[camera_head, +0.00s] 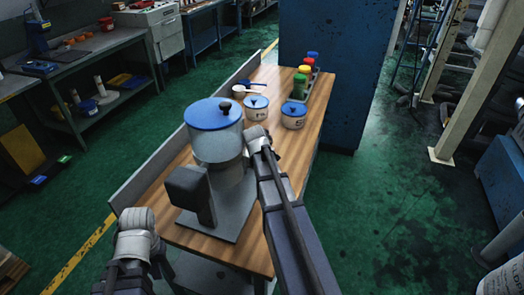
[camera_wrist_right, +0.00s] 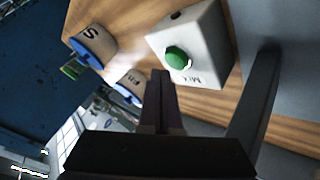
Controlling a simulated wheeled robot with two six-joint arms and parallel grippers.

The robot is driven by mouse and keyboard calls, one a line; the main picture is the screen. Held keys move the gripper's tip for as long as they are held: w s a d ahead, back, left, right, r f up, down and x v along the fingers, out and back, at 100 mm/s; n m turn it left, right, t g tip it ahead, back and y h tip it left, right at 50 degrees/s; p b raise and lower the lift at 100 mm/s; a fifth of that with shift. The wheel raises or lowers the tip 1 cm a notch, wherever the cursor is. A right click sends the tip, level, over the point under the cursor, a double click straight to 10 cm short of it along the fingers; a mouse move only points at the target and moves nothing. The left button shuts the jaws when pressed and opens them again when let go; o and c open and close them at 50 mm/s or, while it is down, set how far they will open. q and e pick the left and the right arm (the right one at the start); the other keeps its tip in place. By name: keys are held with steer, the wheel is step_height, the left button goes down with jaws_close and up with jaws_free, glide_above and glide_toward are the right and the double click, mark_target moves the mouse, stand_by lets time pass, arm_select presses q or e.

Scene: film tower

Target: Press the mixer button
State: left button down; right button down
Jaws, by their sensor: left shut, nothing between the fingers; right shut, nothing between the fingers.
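A white box with a round green button (camera_wrist_right: 177,58) and the lettering MIX stands on the wooden table. The mixer (camera_head: 215,145), a pale drum with a blue lid on a grey base, stands on the table in the head view. My right gripper (camera_wrist_right: 161,76) is shut and empty, its tips just beside the button in the right wrist view. I cannot tell whether they touch it. In the head view my right arm hides that gripper and the box. My left gripper (camera_head: 137,225) is shut at the table's near left corner, its fingertips not clear.
Two blue-lidded jars (camera_head: 294,115) (camera_head: 256,107) stand behind the mixer, with several coloured bottles (camera_head: 302,82) in a rack and a white scoop (camera_head: 244,90) near them. A blue cabinet (camera_head: 335,60) stands behind the table.

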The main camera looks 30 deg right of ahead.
arm_select(q)
steer(key=shift+f, duration=0.15)
arm_select(e)
steer(key=shift+f, duration=0.15)
stand_by(0.6)
arm_select(q)
steer(key=shift+f+b, duration=0.25)
steer(key=shift+b, duration=0.2)
arm_select(e)
steer(key=shift+f, duration=0.25)
